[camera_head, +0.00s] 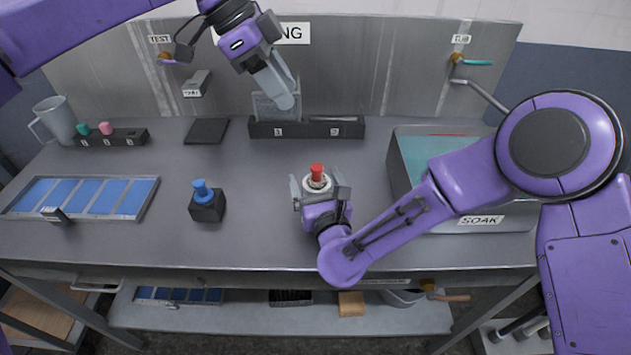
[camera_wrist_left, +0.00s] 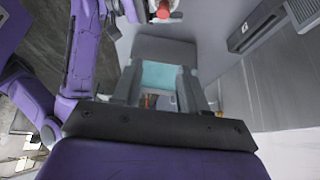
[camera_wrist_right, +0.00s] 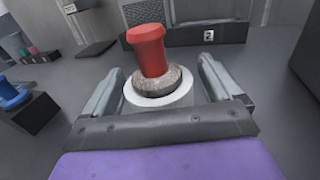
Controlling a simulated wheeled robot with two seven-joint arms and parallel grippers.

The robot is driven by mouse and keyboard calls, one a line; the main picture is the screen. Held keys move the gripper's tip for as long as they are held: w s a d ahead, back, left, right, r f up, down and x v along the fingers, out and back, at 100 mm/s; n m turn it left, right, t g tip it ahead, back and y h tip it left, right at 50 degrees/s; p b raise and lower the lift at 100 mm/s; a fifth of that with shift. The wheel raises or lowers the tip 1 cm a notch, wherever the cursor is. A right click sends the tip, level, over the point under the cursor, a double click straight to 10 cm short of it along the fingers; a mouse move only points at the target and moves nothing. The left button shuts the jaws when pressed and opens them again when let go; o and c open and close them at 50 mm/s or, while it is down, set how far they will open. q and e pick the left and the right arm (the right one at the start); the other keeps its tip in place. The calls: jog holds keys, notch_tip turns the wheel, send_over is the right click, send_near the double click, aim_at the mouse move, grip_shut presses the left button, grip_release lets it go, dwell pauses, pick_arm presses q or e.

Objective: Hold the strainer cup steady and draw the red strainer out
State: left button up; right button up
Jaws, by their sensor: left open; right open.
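The red strainer (camera_head: 317,170) stands upright in the pale strainer cup (camera_head: 317,184), right of the table's middle. In the right wrist view the red strainer (camera_wrist_right: 150,48) rises from a brownish collar above the cup's white rim (camera_wrist_right: 137,97). My right gripper (camera_head: 320,188) is open, with one finger on each side of the cup; whether they touch it I cannot tell. My left gripper (camera_head: 285,100) is open, high at the back near the slotted black rack (camera_head: 335,128). The red strainer's top shows at the upper edge of the left wrist view (camera_wrist_left: 163,9).
A grey plate (camera_head: 264,106) stands in the rack beside my left gripper. A black block (camera_head: 207,208) with a blue knob (camera_head: 202,191) is left of the cup. The SOAK basin (camera_head: 410,190) lies to the right, partly behind my right arm. The table between block and cup is clear.

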jog(key=c, duration=1.1)
pick_arm(q)
jog(key=shift+o, duration=1.2)
jog(key=shift+d+f, duration=0.1)
pick_arm(e)
jog(key=shift+c, duration=0.2)
jog(key=shift+a, duration=0.15)
jog(key=shift+d, duration=0.25)
jog(key=shift+a, duration=0.1)
pick_arm(q)
jog(key=m+t+y, duration=0.1)
jog(key=m+y, duration=0.4)
jog(key=m, duration=2.2)
send_near(316, 167)
jog(key=f, duration=0.7)
jog(key=w+d+f, duration=0.1)
jog(key=f, duration=0.3)
jog(key=c, duration=0.9)
